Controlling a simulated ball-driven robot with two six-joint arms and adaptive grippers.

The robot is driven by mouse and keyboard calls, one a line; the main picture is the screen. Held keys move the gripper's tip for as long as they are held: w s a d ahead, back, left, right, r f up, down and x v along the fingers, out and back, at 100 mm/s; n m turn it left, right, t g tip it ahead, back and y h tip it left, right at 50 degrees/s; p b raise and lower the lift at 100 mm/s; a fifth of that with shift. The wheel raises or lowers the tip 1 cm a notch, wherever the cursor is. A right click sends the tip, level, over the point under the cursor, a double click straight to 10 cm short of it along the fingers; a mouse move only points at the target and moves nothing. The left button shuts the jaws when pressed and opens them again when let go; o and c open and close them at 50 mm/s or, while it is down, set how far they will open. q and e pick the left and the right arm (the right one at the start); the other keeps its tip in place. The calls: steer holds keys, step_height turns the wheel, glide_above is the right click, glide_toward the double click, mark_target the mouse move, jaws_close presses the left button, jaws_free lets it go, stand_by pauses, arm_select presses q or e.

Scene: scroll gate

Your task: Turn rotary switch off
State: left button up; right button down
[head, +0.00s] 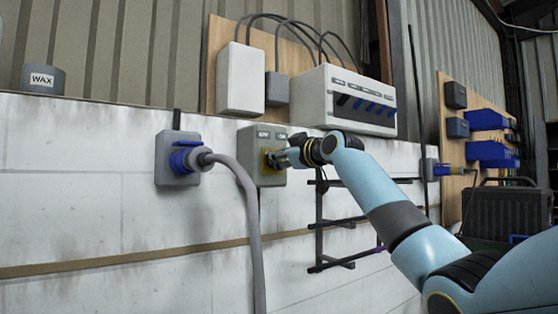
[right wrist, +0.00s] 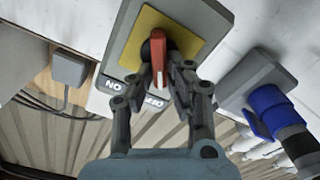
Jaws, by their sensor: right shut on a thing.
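The rotary switch is a grey box (head: 247,142) on the white wall, with OFF and ON labels along its top edge in the head view. In the right wrist view, upside down, it has a yellow plate (right wrist: 190,22) and a red knob (right wrist: 159,48) with a white mark. The knob's marked end points towards the labels, nearer OFF than ON. My right gripper (head: 274,159) is at the switch front. In the right wrist view its fingers (right wrist: 160,76) are shut on the red knob, one on each side. My left gripper is not in view.
A blue plug (head: 185,160) with a thick grey cable sits in a socket box left of the switch. A white breaker panel (head: 350,98) and a white box (head: 240,80) are above. Black rack bars (head: 318,225) stand out below right.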

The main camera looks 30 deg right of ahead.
steer(key=shift+a+n, duration=0.1)
steer(key=shift+n, duration=0.6)
steer(key=c, duration=1.3)
jaws_free()
steer(key=shift+c, duration=0.2)
steer(key=shift+f, duration=0.1)
steer(key=s+d, duration=0.1)
steer(key=s, duration=1.1)
steer(key=shift+d, duration=0.3)
